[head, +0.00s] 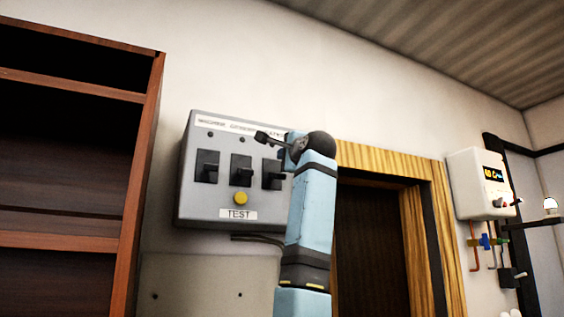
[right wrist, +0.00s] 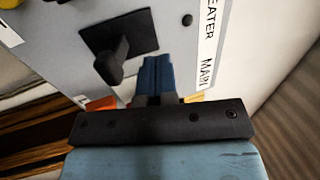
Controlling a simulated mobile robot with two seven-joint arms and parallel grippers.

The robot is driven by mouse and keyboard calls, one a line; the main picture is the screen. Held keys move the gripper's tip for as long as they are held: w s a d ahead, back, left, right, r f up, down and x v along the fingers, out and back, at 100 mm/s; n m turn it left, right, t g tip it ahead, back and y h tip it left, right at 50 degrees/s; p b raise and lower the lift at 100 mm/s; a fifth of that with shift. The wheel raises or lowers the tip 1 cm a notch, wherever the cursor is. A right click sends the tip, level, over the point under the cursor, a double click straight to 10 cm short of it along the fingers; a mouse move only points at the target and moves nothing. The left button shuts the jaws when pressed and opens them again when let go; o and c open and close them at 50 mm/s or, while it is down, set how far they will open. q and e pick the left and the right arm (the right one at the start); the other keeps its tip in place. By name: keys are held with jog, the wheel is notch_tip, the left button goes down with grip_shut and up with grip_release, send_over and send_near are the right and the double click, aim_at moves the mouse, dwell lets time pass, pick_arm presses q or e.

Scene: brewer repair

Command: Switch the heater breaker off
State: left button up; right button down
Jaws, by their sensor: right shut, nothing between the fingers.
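The grey breaker box (head: 224,130) hangs on the wall in the head view. Three black switches show on it. The rightmost of these (head: 272,173), by its place under the label, appears to be the heater breaker. In the right wrist view, the heater breaker (right wrist: 118,45) is a black plate with a stubby lever, beside the fingers and partly under the "EATER" lettering. Its on or off position is hard to tell. My right gripper (head: 282,154) is shut and empty, close to the breaker's upper right; its dark blue fingers (right wrist: 156,76) show beside the lever. Contact is unclear.
A yellow button (head: 240,198) and TEST label (head: 238,214) sit below the switches. An orange-red part (right wrist: 100,103) shows near my fingers. My arm hides the box's right side. A wooden shelf (head: 140,165) stands left; a wooden door frame (head: 437,220) stands right.

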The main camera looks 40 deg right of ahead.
jog(key=s+a+b, duration=0.1)
jog(key=s+b, duration=0.2)
jog(key=s, duration=0.4)
jog(key=shift+a, duration=0.35)
jog(key=shift+w, duration=0.1)
